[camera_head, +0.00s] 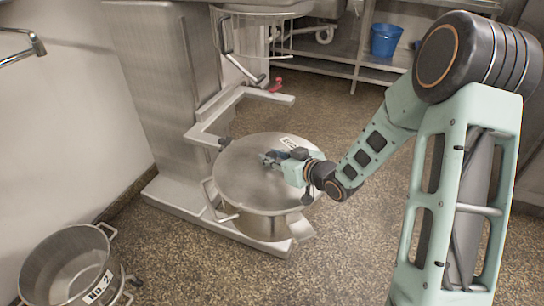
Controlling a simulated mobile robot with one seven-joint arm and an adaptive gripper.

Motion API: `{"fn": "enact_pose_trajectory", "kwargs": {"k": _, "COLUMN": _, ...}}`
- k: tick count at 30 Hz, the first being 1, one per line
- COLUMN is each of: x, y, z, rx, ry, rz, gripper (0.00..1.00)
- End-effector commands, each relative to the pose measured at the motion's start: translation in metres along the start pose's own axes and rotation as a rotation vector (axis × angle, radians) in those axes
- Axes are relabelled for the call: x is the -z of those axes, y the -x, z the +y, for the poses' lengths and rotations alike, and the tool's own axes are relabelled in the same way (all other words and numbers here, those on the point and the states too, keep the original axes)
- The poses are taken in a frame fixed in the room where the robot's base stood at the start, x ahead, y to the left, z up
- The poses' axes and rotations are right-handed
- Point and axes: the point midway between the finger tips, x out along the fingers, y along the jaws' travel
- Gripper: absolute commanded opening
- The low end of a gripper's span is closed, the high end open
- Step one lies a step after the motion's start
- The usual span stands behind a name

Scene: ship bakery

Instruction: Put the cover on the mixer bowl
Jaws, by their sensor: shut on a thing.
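The mixer bowl (266,225) is a large steel bowl with side handles, standing low at the foot of the mixer (160,80). A flat round metal cover (240,180) lies over the bowl's mouth and hides its inside. A small label (293,142) shows at the far rim. My gripper (270,158) is at the top of the cover, right of its middle, shut on what looks like the cover's handle, which the fingers mostly hide. I cannot tell whether the cover's edge is fully seated all round.
An open steel pot (70,262) labelled No. 2 stands on the floor at lower left. The mixer's bowl support arm (215,120) and a red lever (276,85) are behind the bowl. A steel shelf with a blue bucket (385,40) is at the back. Speckled floor is clear at front.

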Motion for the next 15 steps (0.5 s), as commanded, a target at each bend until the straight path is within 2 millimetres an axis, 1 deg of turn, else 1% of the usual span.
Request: {"fn": "enact_pose_trajectory", "kwargs": {"k": 15, "x": -0.0039, "y": -0.0024, "z": 0.0002, "rx": 0.000, "ry": 0.001, "rz": 0.003, "gripper": 0.00}}
